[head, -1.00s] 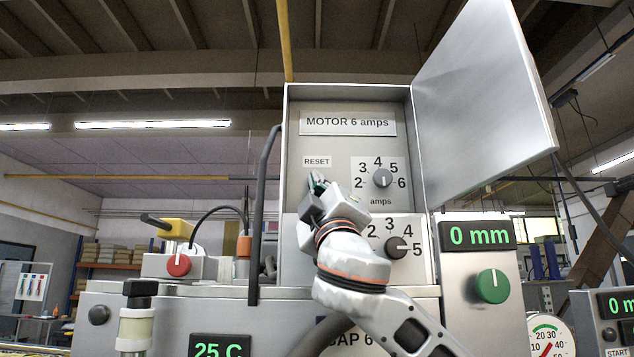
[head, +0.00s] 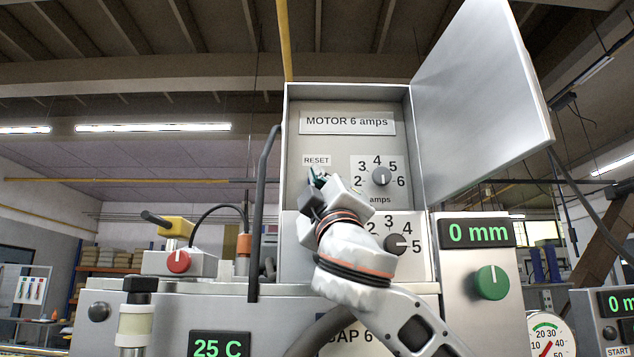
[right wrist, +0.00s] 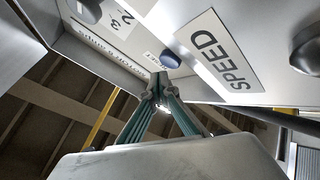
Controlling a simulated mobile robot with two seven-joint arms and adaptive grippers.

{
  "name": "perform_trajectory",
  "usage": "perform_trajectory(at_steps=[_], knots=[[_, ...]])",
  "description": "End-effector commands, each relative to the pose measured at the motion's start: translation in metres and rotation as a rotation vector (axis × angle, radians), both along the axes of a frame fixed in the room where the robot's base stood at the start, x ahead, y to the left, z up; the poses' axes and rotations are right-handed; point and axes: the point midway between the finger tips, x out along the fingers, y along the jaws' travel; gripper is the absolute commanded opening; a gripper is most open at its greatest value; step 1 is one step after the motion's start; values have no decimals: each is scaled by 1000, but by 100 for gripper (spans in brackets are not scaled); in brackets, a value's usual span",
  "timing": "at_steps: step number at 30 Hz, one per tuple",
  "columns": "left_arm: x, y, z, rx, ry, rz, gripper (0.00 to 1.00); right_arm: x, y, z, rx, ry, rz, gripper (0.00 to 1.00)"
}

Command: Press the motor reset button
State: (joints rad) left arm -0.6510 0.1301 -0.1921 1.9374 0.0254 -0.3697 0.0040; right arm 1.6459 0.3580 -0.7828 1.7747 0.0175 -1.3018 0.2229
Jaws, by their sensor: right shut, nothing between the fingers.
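The motor box has an open front with a "MOTOR 6 amps" plate (head: 347,122) and a "RESET" label (head: 316,160). My right gripper (head: 318,174) is shut and empty, its fingertips just below that label. In the head view the gripper hides the spot under the label, so no button shows there. In the right wrist view a dark blue round button (right wrist: 170,59) sits close beyond the closed fingertips (right wrist: 160,82), beside a small white label. I cannot tell whether the fingertips touch it. My left gripper is out of view.
The amps dial (head: 382,176) is right of the gripper, with a second dial (head: 397,244) below. The open box door (head: 482,95) stands out at the right. A green knob (head: 491,283) and a red knob (head: 178,262) flank the box. A "SPEED" plate (right wrist: 212,55) is near the fingers.

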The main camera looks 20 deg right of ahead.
Motion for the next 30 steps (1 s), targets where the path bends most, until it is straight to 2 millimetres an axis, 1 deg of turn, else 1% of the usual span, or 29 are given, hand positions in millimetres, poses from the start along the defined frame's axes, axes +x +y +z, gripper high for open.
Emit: perform_trajectory(at_steps=[3,9,15,30], knots=[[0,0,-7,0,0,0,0,-11,4,-2,0,-2,2,0],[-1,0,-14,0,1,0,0,-29,9,-2,0,-2,2,0],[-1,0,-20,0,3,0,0,-42,12,-1,-1,-1,2,0],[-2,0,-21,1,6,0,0,-43,12,0,-1,0,-1,0]])
